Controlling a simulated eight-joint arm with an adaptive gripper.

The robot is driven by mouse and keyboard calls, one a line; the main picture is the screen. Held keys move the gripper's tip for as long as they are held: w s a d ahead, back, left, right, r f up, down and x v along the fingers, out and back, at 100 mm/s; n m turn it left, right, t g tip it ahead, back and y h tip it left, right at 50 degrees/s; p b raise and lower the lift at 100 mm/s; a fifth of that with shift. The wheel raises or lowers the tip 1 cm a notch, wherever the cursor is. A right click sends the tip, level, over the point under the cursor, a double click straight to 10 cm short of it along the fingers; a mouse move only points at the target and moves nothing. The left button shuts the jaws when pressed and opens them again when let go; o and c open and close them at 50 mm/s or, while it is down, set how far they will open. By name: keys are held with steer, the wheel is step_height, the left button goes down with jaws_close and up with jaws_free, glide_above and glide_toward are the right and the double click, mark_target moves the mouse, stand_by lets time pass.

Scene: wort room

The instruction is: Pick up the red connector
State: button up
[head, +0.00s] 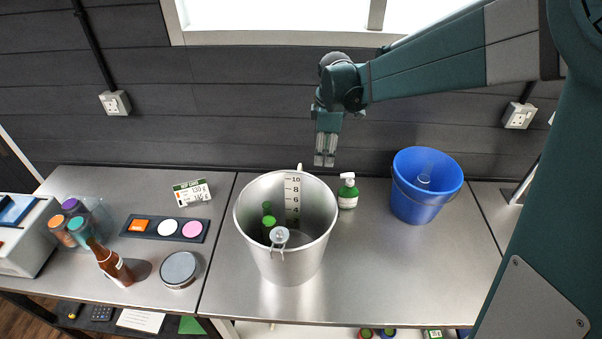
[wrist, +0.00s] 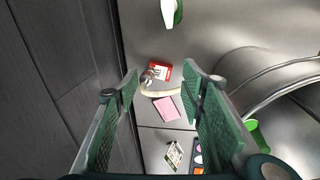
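In the wrist view, a small red and white piece (wrist: 162,71) lies on the steel bench behind the pot, between my fingers as seen. It touches or lies beside a grey metallic part and a curved white hose-like piece (wrist: 162,92). I cannot tell for sure that the red piece is the connector. In the head view the pot hides it; only a white tip (head: 299,168) shows above the rim. My gripper (head: 325,161) points down above the bench's back, right of the pot. In the wrist view my gripper (wrist: 160,82) is open and empty, its fingers well apart.
A pink card (wrist: 167,109) lies near the red piece. The dark wall (wrist: 60,80) is close behind.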

mark_target(301, 169)
steer(key=w+a+f+n, duration=0.1)
steer(key=w+a+f, duration=0.1)
steer(key=f, duration=0.1)
steer(key=w+a+f+n+g+p, duration=0.1)
steer(key=w+a+f+n, duration=0.1)
steer(key=a, duration=0.1)
steer(key=w+a+f+n+p, duration=0.1)
steer(key=w+a+f+n, duration=0.1)
steer(key=w+a+f, duration=0.1)
steer(key=shift+f, duration=0.35)
steer(key=shift+a+f+g, duration=0.3)
steer(key=shift+f, duration=0.05)
steer(key=shift+f, duration=0.15)
steer(key=shift+f, duration=1.2)
steer(key=shift+f, duration=0.1)
steer(key=shift+d+f+p, duration=0.15)
steer(key=shift+f+p, duration=0.45)
steer(key=shift+f, duration=1.9)
steer(key=c, duration=1.2)
